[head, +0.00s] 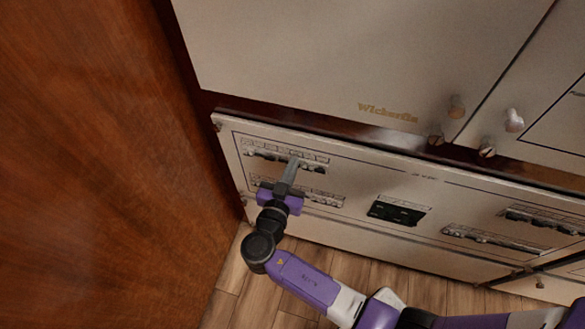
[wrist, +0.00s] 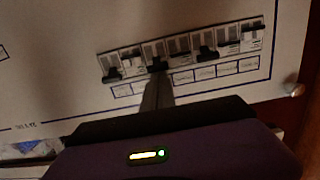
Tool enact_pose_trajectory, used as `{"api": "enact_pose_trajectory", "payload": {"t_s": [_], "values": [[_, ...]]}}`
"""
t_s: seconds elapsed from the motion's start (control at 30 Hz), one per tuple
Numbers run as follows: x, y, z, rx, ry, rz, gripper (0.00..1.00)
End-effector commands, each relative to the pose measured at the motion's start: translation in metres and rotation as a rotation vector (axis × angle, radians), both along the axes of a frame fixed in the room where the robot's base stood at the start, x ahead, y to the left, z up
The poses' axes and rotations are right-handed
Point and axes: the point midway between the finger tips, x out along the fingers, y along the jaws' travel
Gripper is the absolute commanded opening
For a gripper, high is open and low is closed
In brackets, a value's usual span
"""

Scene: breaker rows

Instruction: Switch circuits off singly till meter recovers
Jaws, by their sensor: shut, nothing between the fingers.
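My gripper (head: 291,165) is shut and empty, with its fingertips at the upper-left breaker row (head: 262,152) of the pale panel. In the wrist view the closed fingertips (wrist: 157,76) are at a dark switch lever near the middle of a breaker row (wrist: 127,62); whether they touch it I cannot tell. A lower-left breaker row (head: 325,199) is partly hidden by my gripper. A dark meter window (head: 397,212) is right of it; its reading is too small to tell.
Two more breaker rows (head: 495,241) are at the panel's right. A brown wooden wall (head: 100,150) stands close on the left. Pale cabinet doors with round knobs (head: 456,106) are above the panel. Wooden floor (head: 225,290) shows below.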

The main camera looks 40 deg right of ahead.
Motion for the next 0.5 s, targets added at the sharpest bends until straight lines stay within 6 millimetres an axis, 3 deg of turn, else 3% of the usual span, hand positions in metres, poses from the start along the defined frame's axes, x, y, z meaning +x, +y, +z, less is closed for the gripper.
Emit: {"api": "enact_pose_trajectory", "payload": {"t_s": [0.5], "values": [[-0.003, 0.004, -0.021, -0.133, -0.094, 0.000, 0.00]]}}
